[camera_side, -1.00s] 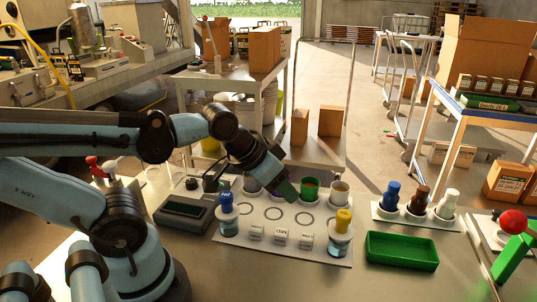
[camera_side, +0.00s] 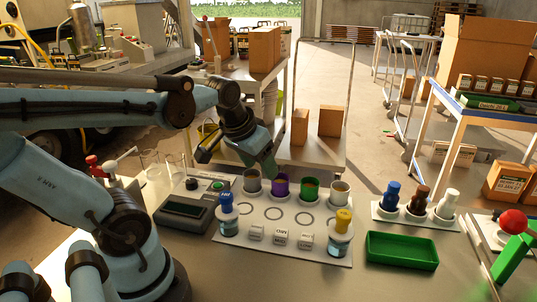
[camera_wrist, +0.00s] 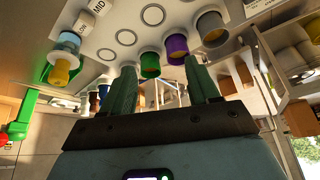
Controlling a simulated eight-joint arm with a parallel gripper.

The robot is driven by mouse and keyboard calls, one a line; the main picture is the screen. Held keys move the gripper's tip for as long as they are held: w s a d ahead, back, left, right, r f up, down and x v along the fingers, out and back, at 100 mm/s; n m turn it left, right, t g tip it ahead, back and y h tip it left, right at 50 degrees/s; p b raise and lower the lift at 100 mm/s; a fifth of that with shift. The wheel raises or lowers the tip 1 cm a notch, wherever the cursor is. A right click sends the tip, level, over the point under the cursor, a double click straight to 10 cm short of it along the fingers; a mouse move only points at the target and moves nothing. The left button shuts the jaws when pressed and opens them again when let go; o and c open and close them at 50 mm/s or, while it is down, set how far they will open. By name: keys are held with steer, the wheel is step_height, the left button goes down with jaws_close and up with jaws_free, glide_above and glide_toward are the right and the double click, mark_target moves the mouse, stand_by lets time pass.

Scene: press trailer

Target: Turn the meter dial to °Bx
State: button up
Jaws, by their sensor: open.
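The meter (camera_side: 185,210) is a dark grey box with a display, at the left of the bench in the side view. On its top are a dark knob, which looks like the dial (camera_side: 192,184), and a green button (camera_side: 217,185). I cannot read the dial's setting or marks. My gripper (camera_side: 237,162) is open and empty, up behind the meter and beside the row of cups, apart from the dial. In the wrist view its two green fingers (camera_wrist: 160,67) are spread, with cups beyond them. I cannot make out the meter there.
A white board (camera_side: 265,240) holds a grey cup (camera_side: 252,184), a purple cup (camera_side: 280,190), a green cup (camera_side: 310,191), another cup, labelled blocks and two capped bottles. Glass beakers (camera_side: 150,165) stand behind the meter. A green tray (camera_side: 402,251) lies to the right.

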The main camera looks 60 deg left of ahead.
steer(key=s+a+n+g, duration=0.3)
steer(key=s+a+n, duration=0.15)
steer(key=a, duration=0.65)
steer(key=n+g+h, duration=0.1)
steer(key=n+g, duration=0.1)
steer(key=n, duration=0.2)
glide_toward(191, 181)
steer(key=shift+m, duration=0.25)
steer(key=shift+a+f, duration=0.15)
steer(key=shift+f, duration=1.95)
steer(key=shift+a+f, duration=0.15)
steer(key=shift+f, duration=2)
steer(key=c, duration=1)
steer(key=shift+c, duration=0.2)
